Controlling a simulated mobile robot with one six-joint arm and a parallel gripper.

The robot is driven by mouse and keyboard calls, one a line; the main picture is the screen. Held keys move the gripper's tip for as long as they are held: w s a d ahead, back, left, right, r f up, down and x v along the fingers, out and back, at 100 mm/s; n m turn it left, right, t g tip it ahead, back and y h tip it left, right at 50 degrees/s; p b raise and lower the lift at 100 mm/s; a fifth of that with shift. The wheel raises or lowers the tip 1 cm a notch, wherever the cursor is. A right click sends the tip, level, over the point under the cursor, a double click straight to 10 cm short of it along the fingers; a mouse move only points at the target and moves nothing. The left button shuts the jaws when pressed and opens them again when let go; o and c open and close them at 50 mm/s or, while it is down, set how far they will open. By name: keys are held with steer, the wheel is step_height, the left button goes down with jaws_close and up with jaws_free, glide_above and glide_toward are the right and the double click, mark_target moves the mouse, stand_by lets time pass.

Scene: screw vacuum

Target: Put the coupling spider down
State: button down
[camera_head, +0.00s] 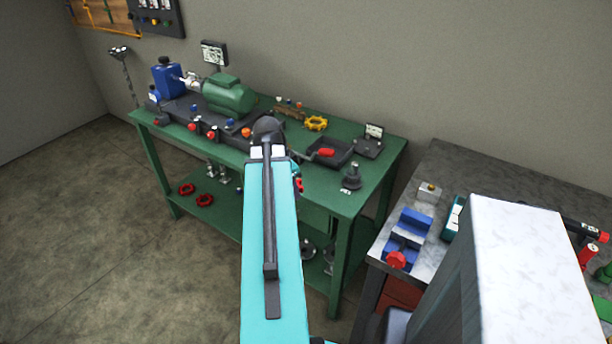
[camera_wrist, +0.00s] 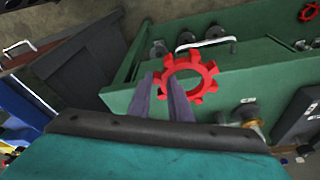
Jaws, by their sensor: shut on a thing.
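The red coupling spider (camera_wrist: 208,76), a toothed ring, is at the fingertips of my gripper (camera_wrist: 163,84) in the wrist view. The two fingers are shut on its left side, and it stands out above the green bench. In the head view my gripper is mostly hidden behind my own arm, and a small red piece (camera_head: 299,184) shows at the arm's right edge. The green bench (camera_head: 325,190) lies below. Whether the spider touches any surface cannot be told.
A green motor (camera_head: 229,95) and blue pump (camera_head: 167,82) stand at the bench's back left. A yellow handwheel (camera_head: 316,123), a black tray (camera_head: 333,146) and a dark stand (camera_head: 352,177) are to the right. Red rings (camera_head: 187,188) lie on the lower shelf. A blue vise (camera_head: 407,228) sits on the right bench.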

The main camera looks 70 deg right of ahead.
steer(key=d, duration=0.3)
steer(key=d+p, duration=0.1)
steer(key=d, duration=0.3)
steer(key=s+d+f+p, duration=0.1)
steer(key=d, duration=0.3)
steer(key=shift+s, duration=0.1)
steer(key=shift+f+p, duration=0.9)
steer(key=shift+f, duration=0.85)
steer(key=shift+f, duration=0.2)
steer(key=c, duration=1.6)
jaws_free()
steer(key=shift+r, duration=0.3)
steer(key=shift+b+v, duration=1.15)
steer(key=shift+v, duration=4.75)
